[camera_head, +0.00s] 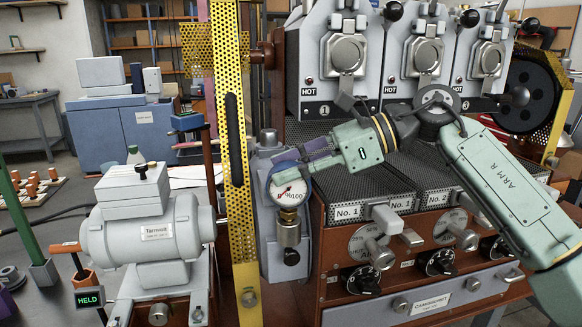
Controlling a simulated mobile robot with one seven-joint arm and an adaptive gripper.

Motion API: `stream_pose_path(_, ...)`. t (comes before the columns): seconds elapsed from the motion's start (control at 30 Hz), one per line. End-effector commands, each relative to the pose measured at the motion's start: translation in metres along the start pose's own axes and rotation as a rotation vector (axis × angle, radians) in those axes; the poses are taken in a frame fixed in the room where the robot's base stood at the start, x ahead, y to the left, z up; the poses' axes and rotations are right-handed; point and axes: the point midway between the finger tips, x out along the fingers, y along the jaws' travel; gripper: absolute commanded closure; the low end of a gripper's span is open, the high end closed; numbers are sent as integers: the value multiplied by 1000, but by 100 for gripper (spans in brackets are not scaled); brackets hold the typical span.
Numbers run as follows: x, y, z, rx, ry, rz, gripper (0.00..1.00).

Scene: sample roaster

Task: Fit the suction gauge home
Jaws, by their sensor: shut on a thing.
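The suction gauge (288,191) has a round white face, a red needle and a blue rim. My gripper (290,166) comes in from the right and is shut on the gauge at its upper edge; the fingertips are partly hidden. A brass fitting (289,214) is under the dial. A silver cylindrical fitting (288,233) with a dark lower end stands directly below it, in front of a grey-blue housing (269,240). I cannot tell whether the brass part is seated in the silver one or only lined up above it.
A yellow perforated upright (237,130) stands close to the left of the gauge. The roaster front (420,275) with levers and knobs is to the right, below several hot drums (345,55). A grey motor (150,232) and a green HELD sign (89,297) are at left.

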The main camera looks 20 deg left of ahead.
Motion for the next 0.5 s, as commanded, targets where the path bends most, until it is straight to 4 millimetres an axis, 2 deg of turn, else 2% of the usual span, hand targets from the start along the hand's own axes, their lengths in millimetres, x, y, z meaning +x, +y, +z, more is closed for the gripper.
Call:
stream_pose_path(0.3, 4, 0, -8, -1, 0, 0, 100)
stream_pose_path(0.33, 3, 0, -8, -1, 0, -1, 72)
stream_pose_path(0.5, 3, 0, -7, -1, 0, -1, 60)
